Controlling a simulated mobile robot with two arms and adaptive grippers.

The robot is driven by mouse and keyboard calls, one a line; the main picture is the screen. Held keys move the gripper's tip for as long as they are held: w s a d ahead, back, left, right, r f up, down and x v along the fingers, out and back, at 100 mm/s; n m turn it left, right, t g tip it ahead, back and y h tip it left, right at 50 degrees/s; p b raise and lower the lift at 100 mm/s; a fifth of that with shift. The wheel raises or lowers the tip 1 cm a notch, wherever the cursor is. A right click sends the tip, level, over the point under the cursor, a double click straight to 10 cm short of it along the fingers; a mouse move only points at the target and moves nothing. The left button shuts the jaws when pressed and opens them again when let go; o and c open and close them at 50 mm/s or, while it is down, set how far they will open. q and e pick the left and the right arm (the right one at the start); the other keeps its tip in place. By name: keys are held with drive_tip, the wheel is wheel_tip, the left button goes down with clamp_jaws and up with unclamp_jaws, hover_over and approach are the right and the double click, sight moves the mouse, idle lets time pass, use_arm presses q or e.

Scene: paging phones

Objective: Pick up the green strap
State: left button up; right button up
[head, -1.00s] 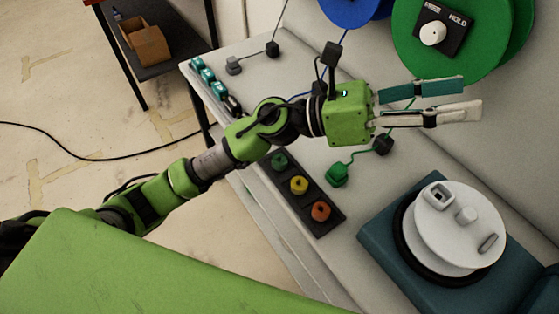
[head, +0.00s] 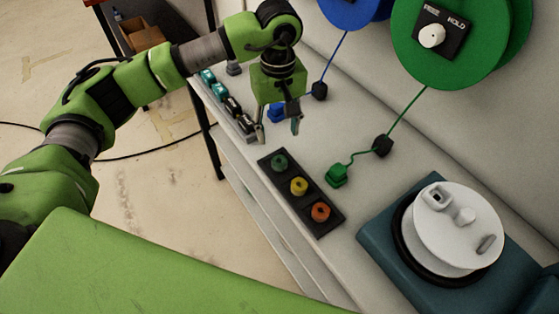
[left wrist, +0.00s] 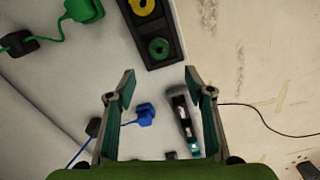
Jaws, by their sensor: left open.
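The green strap (head: 405,113) runs down from the green reel (head: 440,60) through a black block (head: 382,146) to a green end piece (head: 336,176) on the pale bench. In the left wrist view the green end piece (left wrist: 84,10) lies at the top, with a curl of the strap (left wrist: 52,38) beside it. My left gripper (head: 278,130) points down over the bench, left of the green end piece and apart from it. In the left wrist view its fingers (left wrist: 157,82) are spread, with nothing between the tips. My right gripper is not in view.
A black strip (head: 300,193) with green, yellow and orange knobs lies near the bench's front edge. A blue end piece (head: 277,113) is close behind my left gripper. A white dial on a teal base (head: 380,235) stands at the right. Open bench surrounds the green end piece.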

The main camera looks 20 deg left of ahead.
use_arm(q)
hover_over(279, 161)
drive_tip(key=f, duration=0.5)
drive_tip(key=shift+w+a+p, duration=0.15)
drive_tip(key=shift+w+p, duration=0.2)
drive_tip(key=f, duration=0.1)
drive_tip(key=f+p, duration=0.1)
drive_tip(key=f, duration=0.1)
drive_tip(key=f+p, duration=0.1)
drive_tip(key=shift+s+d+f, duration=0.2)
drive_tip(key=shift+s+f, duration=0.1)
drive_tip(key=shift+f, duration=0.45)
drive_tip(key=c, duration=0.9)
